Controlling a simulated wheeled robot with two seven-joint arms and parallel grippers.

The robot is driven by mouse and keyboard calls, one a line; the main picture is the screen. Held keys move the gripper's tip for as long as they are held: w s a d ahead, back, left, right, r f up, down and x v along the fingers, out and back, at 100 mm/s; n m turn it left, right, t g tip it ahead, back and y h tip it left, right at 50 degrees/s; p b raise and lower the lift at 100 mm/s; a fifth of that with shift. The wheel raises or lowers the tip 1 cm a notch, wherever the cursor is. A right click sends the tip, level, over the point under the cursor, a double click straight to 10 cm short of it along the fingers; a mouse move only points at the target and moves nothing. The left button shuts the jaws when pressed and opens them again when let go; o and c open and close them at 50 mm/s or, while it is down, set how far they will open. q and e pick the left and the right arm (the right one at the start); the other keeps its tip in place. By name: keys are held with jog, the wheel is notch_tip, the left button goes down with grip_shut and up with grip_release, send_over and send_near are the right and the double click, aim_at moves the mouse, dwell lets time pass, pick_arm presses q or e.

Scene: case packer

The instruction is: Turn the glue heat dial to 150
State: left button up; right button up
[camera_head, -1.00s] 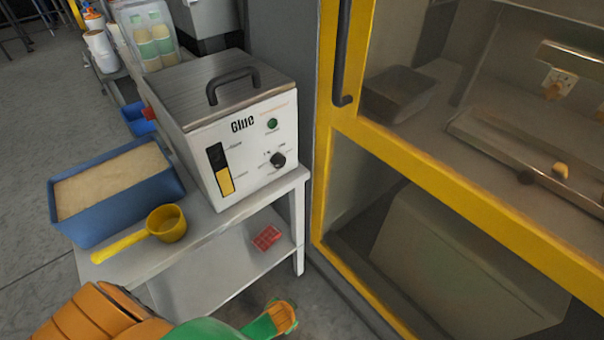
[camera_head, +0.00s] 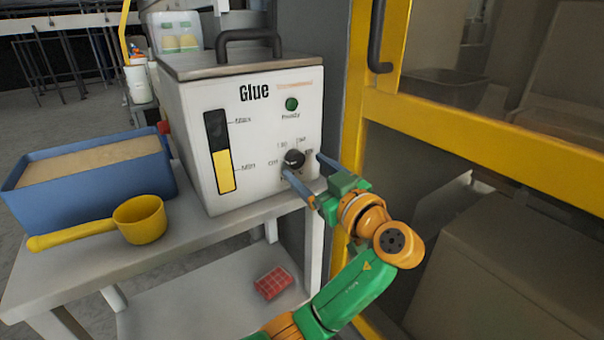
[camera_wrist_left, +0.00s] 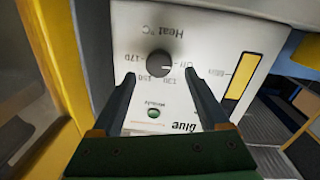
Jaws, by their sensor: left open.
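The glue heat dial (camera_head: 293,159) is a small black round knob on the white front of the glue unit (camera_head: 262,120). In the left wrist view the dial (camera_wrist_left: 159,63) appears upside down, with Off, 130, 150 and 170 marked around it. A pale mark on the knob seems to point toward Off. My left gripper (camera_head: 303,165) is open, its two fingers in front of the panel, on either side of the dial. In the wrist view its fingers (camera_wrist_left: 160,76) straddle the knob with gaps on both sides. My right gripper is out of view.
The panel has a green Ready lamp (camera_head: 291,104) and a yellow level gauge (camera_head: 220,150). A blue tub (camera_head: 90,195) and yellow scoop (camera_head: 140,220) stand at left on the table. A yellow-framed machine door (camera_head: 480,143) is close on the right.

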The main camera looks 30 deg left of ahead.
aim_at(295, 159)
pick_arm(q)
jog(key=shift+x, duration=1.45)
jog(key=shift+w, duration=0.1)
grip_shut()
